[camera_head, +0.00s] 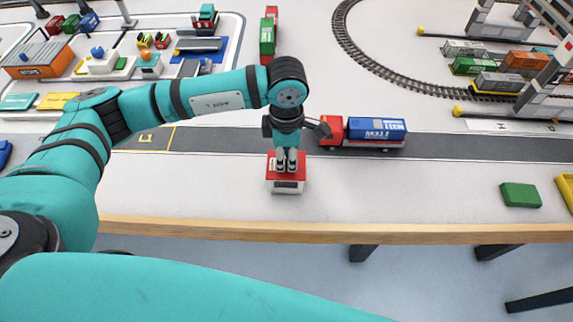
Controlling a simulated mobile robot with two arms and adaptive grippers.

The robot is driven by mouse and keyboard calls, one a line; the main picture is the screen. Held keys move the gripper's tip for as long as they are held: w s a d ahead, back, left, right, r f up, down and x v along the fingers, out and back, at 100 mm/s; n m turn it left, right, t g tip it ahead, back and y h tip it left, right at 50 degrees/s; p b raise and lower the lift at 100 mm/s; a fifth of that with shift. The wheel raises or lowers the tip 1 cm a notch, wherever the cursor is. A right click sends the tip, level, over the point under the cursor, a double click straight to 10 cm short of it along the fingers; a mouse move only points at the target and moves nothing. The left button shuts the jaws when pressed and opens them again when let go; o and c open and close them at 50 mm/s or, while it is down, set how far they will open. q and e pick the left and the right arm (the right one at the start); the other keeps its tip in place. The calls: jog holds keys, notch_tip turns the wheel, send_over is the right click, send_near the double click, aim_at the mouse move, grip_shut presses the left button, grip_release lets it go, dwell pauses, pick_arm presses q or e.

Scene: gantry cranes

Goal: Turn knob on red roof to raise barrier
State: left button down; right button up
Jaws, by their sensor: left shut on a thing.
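A small white booth with a red roof (272,166) stands near the table's front edge, a little left of the middle. My left gripper (286,166) points straight down over the roof, with its fingertips at roof level. It is shut on the knob, which the fingers hide. A dark grey part, perhaps the barrier's mount, shows beside the gripper, but the barrier arm itself is not clear to me. A red truck with a blue container (376,129) stands on the grey road (460,149) just right of the booth. My right gripper is not in view.
A green block (520,195) and a yellow frame (567,190) lie at the right near the front edge. Curved rail track (365,60), container wagons and cranes fill the back right. Model buildings (38,59) stand at the back left. The table front between booth and green block is clear.

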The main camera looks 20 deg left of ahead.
aim_at(286, 159)
pick_arm(q)
jog(key=m+b, duration=0.3)
jog(key=shift+w+f+b, duration=0.1)
jog(key=shift+f+b, duration=0.05)
jog(key=shift+b, duration=0.25)
jog(key=shift+r+m+b, duration=0.2)
jog(key=shift+m+b, duration=0.8)
jog(key=c, duration=1.1)
grip_release()
notch_tip(286, 159, up, 12)
jog(key=shift+r, duration=0.1)
